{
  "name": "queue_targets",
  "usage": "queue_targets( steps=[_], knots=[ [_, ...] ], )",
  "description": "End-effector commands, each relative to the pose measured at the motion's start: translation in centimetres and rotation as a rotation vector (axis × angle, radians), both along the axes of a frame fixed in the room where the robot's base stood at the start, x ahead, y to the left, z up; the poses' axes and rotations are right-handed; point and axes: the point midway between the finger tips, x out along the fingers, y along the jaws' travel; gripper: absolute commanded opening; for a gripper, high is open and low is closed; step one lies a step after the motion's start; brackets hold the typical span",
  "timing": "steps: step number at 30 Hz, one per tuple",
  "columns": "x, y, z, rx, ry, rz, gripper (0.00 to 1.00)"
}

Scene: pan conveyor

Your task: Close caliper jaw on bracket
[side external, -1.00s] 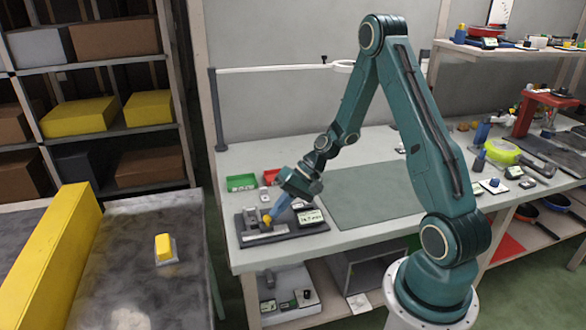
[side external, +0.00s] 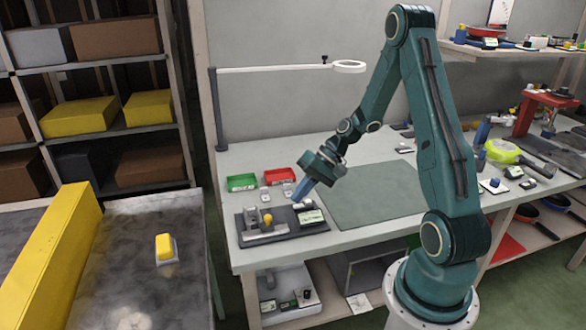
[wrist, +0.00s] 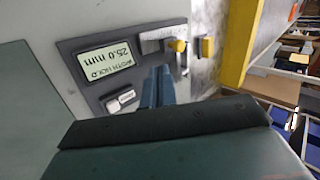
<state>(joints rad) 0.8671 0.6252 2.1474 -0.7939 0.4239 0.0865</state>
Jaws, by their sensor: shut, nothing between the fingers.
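The caliper fixture (side external: 290,233) is a dark plate near the front left of the bench. It carries grey upright parts (side external: 251,216), a yellow knob (side external: 268,219) and a display (side external: 311,217). In the wrist view the display (wrist: 110,59) appears upside down and reads 25.0 mm with "WIDTH HOLD"; the yellow knob (wrist: 177,45) is beyond it. I cannot clearly tell the bracket apart from the grey jaw parts. My gripper (side external: 300,192) has blue fingers, shut and empty, raised above the back of the fixture, apart from the knob. Its fingers also show in the wrist view (wrist: 158,80).
A green tray (side external: 241,183) and a red tray (side external: 280,176) stand behind the fixture. A ring lamp (side external: 349,66) on a post overhangs the bench. A grey-green mat (side external: 375,194) lies clear at right. A yellow button (side external: 164,246) sits on the left-hand surface.

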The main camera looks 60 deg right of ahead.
Motion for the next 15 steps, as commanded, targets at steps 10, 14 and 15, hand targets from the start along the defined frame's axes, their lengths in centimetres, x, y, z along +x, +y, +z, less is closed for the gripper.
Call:
queue_targets(
  steps=[10,14,15],
  knots=[
    [-2.1,-3.0,4.0,-0.003,-0.002,-0.003,0.00],
    [-2.5,-3.5,4.7,-0.001,0.000,-0.003,0.00],
    [-2.6,-3.6,4.9,0.000,0.001,-0.002,0.00]
  ],
)
